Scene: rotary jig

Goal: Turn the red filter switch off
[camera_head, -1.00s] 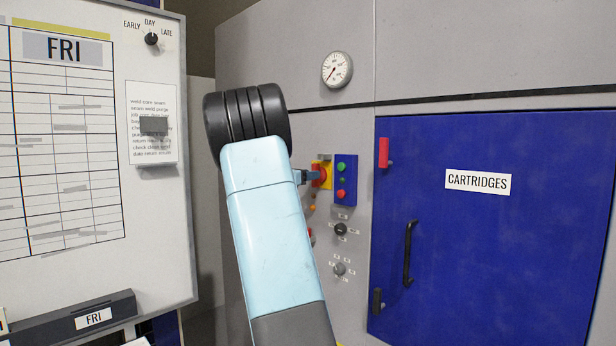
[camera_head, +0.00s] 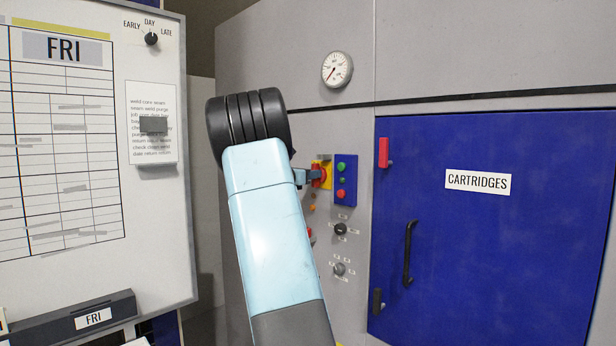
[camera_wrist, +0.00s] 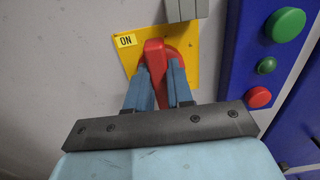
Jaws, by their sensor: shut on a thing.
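The red filter switch (camera_wrist: 155,60) is a red rotary handle on a yellow plate (camera_wrist: 188,88) on the grey wall panel. In the wrist view the handle stands nearly upright, leaning slightly left at its top, close to a small "ON" label (camera_wrist: 126,40). My gripper (camera_wrist: 160,85) is shut on the handle, with one blue finger on each side. In the head view the switch (camera_head: 326,174) shows partly behind my gripper (camera_head: 312,177), just left of a blue button box.
The blue box (camera_head: 342,180) with green and red buttons is close right of the switch. A grey block (camera_wrist: 186,8) sits just above the yellow plate. Black and grey knobs (camera_head: 340,229) are below. A blue cartridges door (camera_head: 480,260) is right; a whiteboard (camera_head: 160,240) is left.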

